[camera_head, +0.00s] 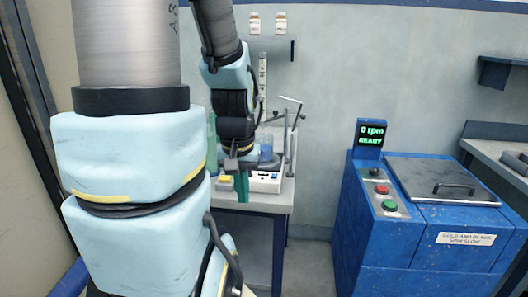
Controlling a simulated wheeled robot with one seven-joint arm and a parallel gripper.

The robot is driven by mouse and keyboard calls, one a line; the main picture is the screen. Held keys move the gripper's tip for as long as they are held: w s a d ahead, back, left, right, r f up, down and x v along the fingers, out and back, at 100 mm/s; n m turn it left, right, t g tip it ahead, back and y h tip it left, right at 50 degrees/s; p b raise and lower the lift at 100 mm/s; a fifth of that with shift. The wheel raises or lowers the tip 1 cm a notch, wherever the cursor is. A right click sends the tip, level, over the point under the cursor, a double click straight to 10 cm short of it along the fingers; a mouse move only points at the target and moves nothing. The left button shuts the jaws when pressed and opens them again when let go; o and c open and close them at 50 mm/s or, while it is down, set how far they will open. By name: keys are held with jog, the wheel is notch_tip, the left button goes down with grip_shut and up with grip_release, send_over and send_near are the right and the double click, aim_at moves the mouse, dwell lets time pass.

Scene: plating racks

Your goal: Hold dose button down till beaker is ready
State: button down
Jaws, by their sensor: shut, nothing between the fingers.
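A white bench unit (266,181) with a small dark display on its front stands on the bench behind my arm. A blue-tinted vessel (266,152), which looks like the beaker, shows just above it, partly hidden by my wrist. My gripper (242,194) points down in front of the bench, left of the white unit, with its teal fingers together and nothing held. I cannot make out the dose button; my wrist and gripper cover part of the unit. I cannot tell whether the gripper touches anything.
The bench (262,200) also carries a small yellow item (225,183) and a metal stand (291,140). A blue machine (430,220) at right has a lidded top, red and green buttons, and a display (370,139) reading "0 rpm READY". Floor between bench and machine is clear.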

jog(key=shift+f, duration=0.2)
jog(key=shift+f+b, duration=2.6)
jog(key=shift+b, duration=0.1)
jog(key=shift+f, duration=0.15)
notch_tip(320, 180, up, 7)
jog(key=p, duration=0.6)
jog(key=shift+f, duration=0.15)
